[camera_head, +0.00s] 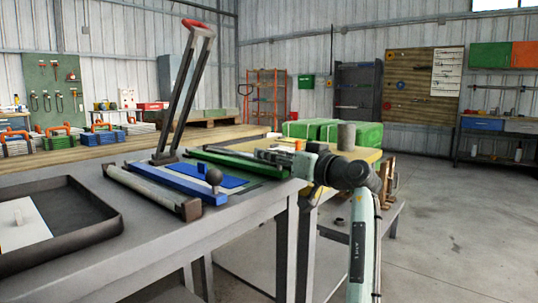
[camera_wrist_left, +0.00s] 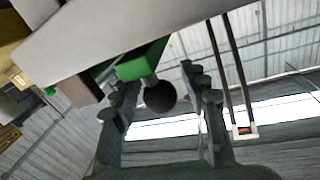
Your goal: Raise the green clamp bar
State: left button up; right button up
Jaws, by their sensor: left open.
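The green clamp bar (camera_head: 232,161) lies low across the flat press on the grey bench, behind a blue bar (camera_head: 178,181). In the left wrist view the green bar's end (camera_wrist_left: 143,63) carries a dark round knob (camera_wrist_left: 160,97). My left gripper (camera_head: 268,156) is at the right end of the green bar. In its wrist view the left gripper (camera_wrist_left: 160,98) is open, with its fingers apart on either side of the knob. I cannot tell whether either finger touches it. My right gripper is not in view.
A grey roller bar (camera_head: 150,191) lies in front, and a dark tray (camera_head: 75,215) sits at left. Green bundles (camera_head: 368,136) stand behind my arm.

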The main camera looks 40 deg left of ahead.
pick_arm(q)
jog(key=shift+w+a, duration=0.1)
jog(key=shift+a, duration=0.7)
grip_shut()
